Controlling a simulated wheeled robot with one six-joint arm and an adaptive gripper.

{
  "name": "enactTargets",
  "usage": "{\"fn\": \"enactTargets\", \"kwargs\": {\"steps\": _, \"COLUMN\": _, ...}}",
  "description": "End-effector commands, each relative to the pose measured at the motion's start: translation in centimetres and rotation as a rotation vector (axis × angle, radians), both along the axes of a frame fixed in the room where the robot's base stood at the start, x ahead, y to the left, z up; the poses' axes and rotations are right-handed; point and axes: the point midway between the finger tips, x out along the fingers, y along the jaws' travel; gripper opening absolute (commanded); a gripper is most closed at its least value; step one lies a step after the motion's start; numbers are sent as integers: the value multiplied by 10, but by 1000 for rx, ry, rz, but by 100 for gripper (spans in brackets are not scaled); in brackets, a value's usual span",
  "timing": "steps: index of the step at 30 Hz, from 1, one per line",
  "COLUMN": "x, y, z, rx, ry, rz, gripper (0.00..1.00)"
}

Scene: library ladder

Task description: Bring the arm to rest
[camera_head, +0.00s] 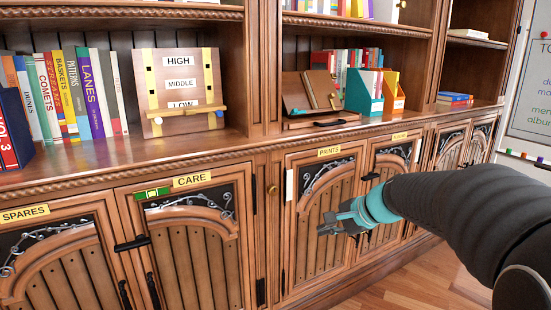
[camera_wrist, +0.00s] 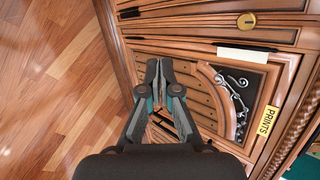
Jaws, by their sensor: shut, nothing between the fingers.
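My gripper (camera_head: 333,222) is at the end of my dark arm, which reaches in from the right in the head view. It hangs in front of the cabinet door labelled PRINTS (camera_head: 325,225), and the gap to the door is hard to judge. In the wrist view my gripper (camera_wrist: 159,64) points toward the lower cabinet front, its fingertips close together. The fingers are shut with nothing held.
A wooden bookcase fills the view, with a HIGH, MIDDLE, LOW board (camera_head: 178,88), books (camera_head: 88,92) and teal and orange boxes (camera_head: 364,92) on its counter. A CARE door (camera_head: 195,250) is at left. The wooden floor (camera_wrist: 55,95) is clear.

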Motion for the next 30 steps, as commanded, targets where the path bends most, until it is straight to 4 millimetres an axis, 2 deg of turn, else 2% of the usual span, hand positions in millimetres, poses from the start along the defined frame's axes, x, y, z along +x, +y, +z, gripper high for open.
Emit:
{"fn": "enactTargets", "kwargs": {"steps": 1, "x": -27, "y": 1, "z": -6, "rx": -101, "ry": -9, "rz": 83, "gripper": 0}}
{"fn": "enactTargets", "kwargs": {"steps": 6, "x": -113, "y": -7, "z": -29, "rx": -439, "ry": -27, "rz": 378, "gripper": 0}}
{"fn": "enactTargets", "kwargs": {"steps": 12, "x": -195, "y": -27, "z": -43, "rx": -750, "ry": -42, "rz": 650, "gripper": 0}}
{"fn": "enactTargets", "kwargs": {"steps": 15, "x": -228, "y": -36, "z": -46, "rx": -874, "ry": -50, "rz": 737, "gripper": 0}}
{"fn": "enactTargets", "kwargs": {"steps": 18, "x": -254, "y": -43, "z": -45, "rx": -965, "ry": -68, "rz": 781, "gripper": 0}}
{"fn": "enactTargets", "kwargs": {"steps": 21, "x": -271, "y": -43, "z": -41, "rx": -1019, "ry": -102, "rz": 797, "gripper": 0}}
{"fn": "enactTargets", "kwargs": {"steps": 24, "x": -279, "y": -38, "z": -32, "rx": -1038, "ry": -147, "rz": 789, "gripper": 0}}
{"fn": "enactTargets", "kwargs": {"steps": 30, "x": -284, "y": -33, "z": -18, "rx": -1056, "ry": -201, "rz": 781, "gripper": 0}}
